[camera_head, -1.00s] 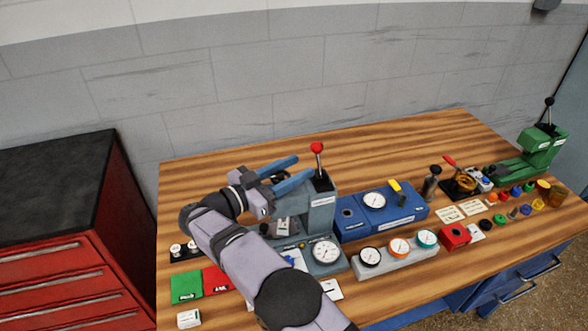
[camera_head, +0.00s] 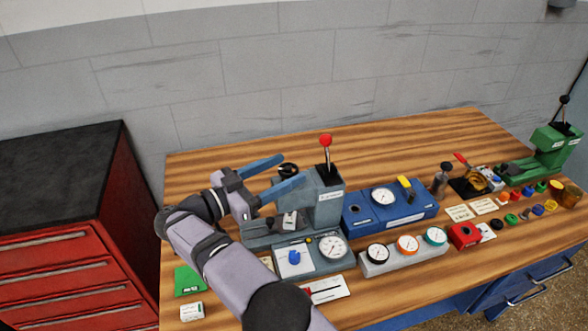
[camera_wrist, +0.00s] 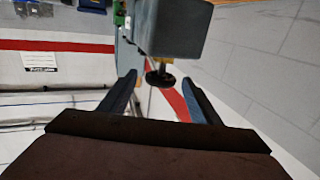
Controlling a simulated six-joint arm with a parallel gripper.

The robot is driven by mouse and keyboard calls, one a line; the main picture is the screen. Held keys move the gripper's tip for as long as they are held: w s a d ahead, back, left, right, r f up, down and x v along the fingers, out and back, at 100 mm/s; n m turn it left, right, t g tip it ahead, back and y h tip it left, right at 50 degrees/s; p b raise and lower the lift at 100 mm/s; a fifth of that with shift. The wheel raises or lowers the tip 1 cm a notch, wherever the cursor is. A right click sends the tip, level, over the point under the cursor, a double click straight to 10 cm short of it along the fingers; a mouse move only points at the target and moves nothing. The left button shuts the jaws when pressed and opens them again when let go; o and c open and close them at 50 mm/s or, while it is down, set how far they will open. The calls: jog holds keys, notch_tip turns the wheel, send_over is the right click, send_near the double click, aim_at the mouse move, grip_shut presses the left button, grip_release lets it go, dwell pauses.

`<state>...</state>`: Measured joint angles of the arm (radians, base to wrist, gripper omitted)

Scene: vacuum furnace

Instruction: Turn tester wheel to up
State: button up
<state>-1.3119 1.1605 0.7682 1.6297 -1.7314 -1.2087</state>
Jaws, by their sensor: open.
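The grey tester (camera_head: 322,208) stands at the middle of the bench, with a red-ball lever (camera_head: 326,141) standing up on top and a white dial on its lower part. A small black wheel (camera_head: 288,169) sits at the tester's far left side. My gripper (camera_head: 291,170) is open, with its blue fingers pointing right, one on each side of the wheel in the picture. In the wrist view the dark wheel (camera_wrist: 160,79) shows between the fingertips, beside the grey body (camera_wrist: 180,30). I cannot tell whether the fingers touch it. No mark of its turn is legible.
A blue unit (camera_head: 420,213) with a dial and a grey block (camera_head: 375,265) with three gauges stand right of the tester. A green card (camera_head: 188,281) and a white box (camera_head: 192,312) lie at front left. The bench behind the tester is clear.

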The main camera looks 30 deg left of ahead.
jog(key=shift+v, duration=0.75)
jog(key=shift+r, duration=0.1)
